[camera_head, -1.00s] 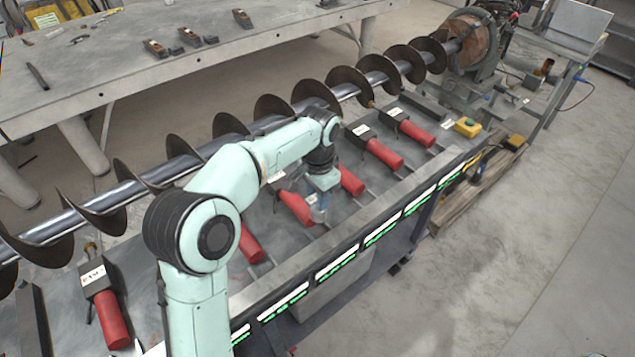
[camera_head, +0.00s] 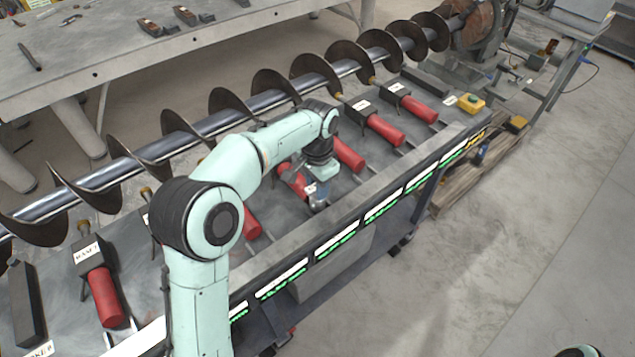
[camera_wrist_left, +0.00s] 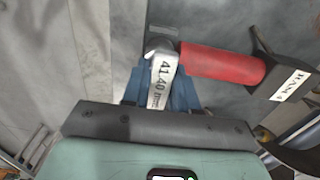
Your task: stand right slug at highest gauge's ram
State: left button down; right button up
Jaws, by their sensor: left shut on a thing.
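My left gripper (camera_head: 319,192) is low over the bench's front half, beside a red ram (camera_head: 295,180). In the left wrist view its blue fingers (camera_wrist_left: 160,92) are shut on a silver slug marked "4140" (camera_wrist_left: 163,78). The slug is close to the end of the red ram (camera_wrist_left: 225,65); I cannot tell whether they touch or whether it is clear of the bench. The ram's black block has a white label (camera_wrist_left: 291,85). My right gripper is out of view.
Other red rams (camera_head: 386,131) stand in a row under a long steel auger (camera_head: 236,103). A raised steel rail (camera_head: 345,205) runs along the bench front. A yellow box with a green button (camera_head: 471,103) sits at the right end.

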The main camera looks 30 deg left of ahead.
pick_arm(q)
jog(key=shift+f, duration=0.25)
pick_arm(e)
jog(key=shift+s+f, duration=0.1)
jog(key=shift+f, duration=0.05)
pick_arm(q)
jog(key=c, duration=0.8)
grip_release()
notch_tip(320, 180, up, 19)
jog(key=p, duration=0.6)
jog(key=shift+r, duration=0.2)
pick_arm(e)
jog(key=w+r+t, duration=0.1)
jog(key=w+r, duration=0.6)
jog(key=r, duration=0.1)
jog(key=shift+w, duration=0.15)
